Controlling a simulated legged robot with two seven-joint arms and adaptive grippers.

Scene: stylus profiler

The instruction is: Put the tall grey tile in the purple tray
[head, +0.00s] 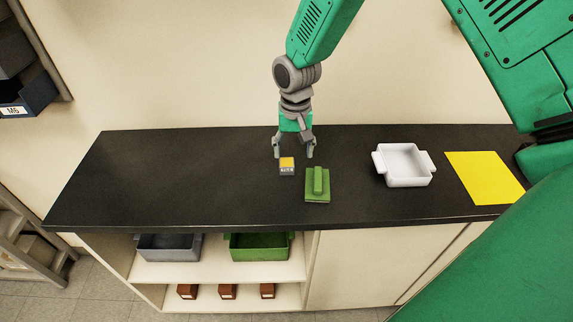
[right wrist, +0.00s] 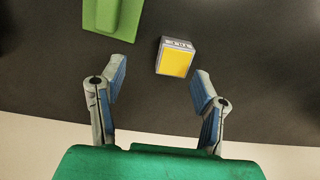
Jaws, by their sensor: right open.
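A small grey block with a yellow top and a printed label (head: 287,170) stands on the black counter; it is the closest match I see to the tall grey tile. It also shows in the right wrist view (right wrist: 173,62). My right gripper (head: 295,154) is open and empty, just behind the block. In the right wrist view, the block lies beyond the open fingertips (right wrist: 159,86), not between them. No purple tray is in view; the only tray on the counter is white (head: 404,178), to the right. My left gripper is not in view.
A green piece with a raised grip (head: 317,185) lies close to the block's right. A yellow sheet (head: 484,178) lies right of the white tray. The counter's left half (head: 150,180) is clear. Grey (head: 168,248) and green (head: 259,247) bins sit on the shelf below.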

